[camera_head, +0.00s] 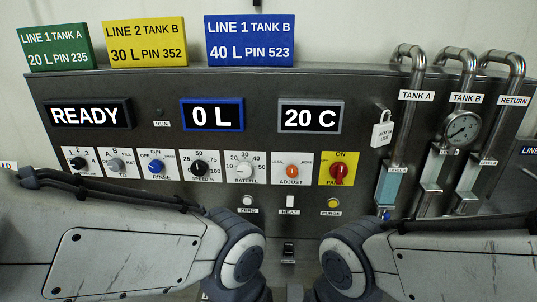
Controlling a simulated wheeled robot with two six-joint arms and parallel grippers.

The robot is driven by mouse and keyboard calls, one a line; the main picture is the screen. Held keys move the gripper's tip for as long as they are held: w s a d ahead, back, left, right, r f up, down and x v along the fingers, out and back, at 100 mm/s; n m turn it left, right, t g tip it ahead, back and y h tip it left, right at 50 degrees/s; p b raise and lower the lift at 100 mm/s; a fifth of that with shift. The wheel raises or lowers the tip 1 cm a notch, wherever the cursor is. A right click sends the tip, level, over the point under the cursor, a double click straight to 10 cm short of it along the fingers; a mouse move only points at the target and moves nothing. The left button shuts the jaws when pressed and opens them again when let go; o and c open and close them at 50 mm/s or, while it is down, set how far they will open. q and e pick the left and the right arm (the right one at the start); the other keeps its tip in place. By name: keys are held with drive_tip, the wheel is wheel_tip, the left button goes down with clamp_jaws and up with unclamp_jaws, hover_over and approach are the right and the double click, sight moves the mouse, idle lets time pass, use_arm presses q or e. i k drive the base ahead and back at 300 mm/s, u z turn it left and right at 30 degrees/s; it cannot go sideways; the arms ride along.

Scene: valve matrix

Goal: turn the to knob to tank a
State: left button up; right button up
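The TO knob (117,164) is a small grey knob on a white plate marked A and B, second from the left in the knob row. Its pointer is too small to read surely. The label under it is partly legible. My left arm comes in from the left and my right arm from the right, both low in front of the panel. Neither gripper shows in this view. Nothing touches the TO knob.
The black line knob (78,162) and blue RINSE knob (155,165) flank it closely. Further right are the SPEED knob (200,168), the BATCH knob (244,170), the orange ADJUST knob (292,171) and the red panel knob (338,172). A READY display (88,114) sits above.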

sight(115, 164)
drive_tip(key=k, duration=0.5)
drive_tip(key=u, duration=2.4)
drive_tip(key=i, duration=1.85)
drive_tip(key=z, duration=2.35)
